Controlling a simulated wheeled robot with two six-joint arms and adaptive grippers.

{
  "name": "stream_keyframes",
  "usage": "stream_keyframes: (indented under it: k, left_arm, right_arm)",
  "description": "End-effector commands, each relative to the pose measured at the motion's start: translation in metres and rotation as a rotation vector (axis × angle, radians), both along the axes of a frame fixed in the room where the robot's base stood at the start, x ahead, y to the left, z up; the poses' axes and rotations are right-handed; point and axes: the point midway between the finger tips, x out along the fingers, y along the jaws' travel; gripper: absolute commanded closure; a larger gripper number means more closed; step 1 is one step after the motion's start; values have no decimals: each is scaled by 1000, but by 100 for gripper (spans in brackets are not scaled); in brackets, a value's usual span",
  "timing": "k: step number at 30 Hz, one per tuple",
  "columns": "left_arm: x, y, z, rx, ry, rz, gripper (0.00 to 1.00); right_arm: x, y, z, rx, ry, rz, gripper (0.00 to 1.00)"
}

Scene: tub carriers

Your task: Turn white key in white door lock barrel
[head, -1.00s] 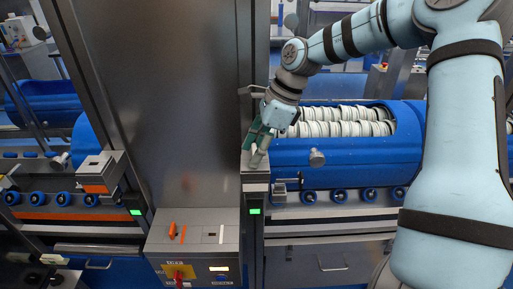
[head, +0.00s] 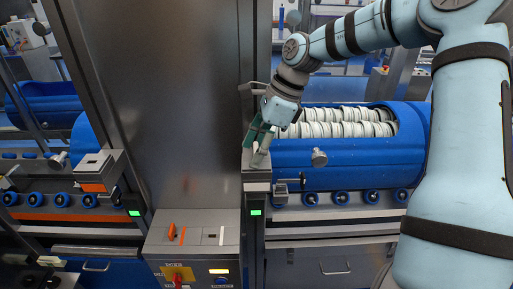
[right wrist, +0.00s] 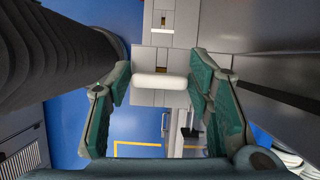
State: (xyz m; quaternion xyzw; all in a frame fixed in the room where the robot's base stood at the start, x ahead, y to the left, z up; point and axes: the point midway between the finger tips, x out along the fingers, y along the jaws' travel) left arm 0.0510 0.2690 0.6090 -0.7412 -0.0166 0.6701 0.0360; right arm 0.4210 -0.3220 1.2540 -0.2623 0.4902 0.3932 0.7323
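My right gripper (head: 258,148) is at the grey lock housing (head: 257,176) on the door post, its fingers pointing down over the top. In the right wrist view the white key (right wrist: 160,83) shows as a rounded white bar in front of a grey block with a dark slot. My right gripper (right wrist: 158,105) is open there, one finger on each side of the key with gaps between. In the head view the fingers hide the key. How deep the key sits in the barrel cannot be told. My left gripper is not in view.
A control box (head: 195,238) with orange keys, a white bar and a red switch stands below, left of the post. A second housing with an orange band (head: 93,172) is farther left. A blue tub (head: 350,155) with white rings lies right of the post. The metal door column (head: 190,100) rises behind.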

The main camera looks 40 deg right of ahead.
Motion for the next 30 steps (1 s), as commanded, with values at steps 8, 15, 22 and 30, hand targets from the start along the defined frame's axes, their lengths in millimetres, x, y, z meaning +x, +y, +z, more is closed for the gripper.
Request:
stream_keyframes:
  k: [8,15,22,30]
  left_arm:
    - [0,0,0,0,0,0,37]
    - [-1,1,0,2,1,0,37]
    - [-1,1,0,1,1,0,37]
    - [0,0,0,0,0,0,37]
  right_arm:
    - [0,0,1,0,-2,1,37]
    - [-2,-7,19,0,-6,0,37]
    - [-15,-27,77,-1,-7,-1,37]
    - [-24,-39,111,1,-1,0,37]
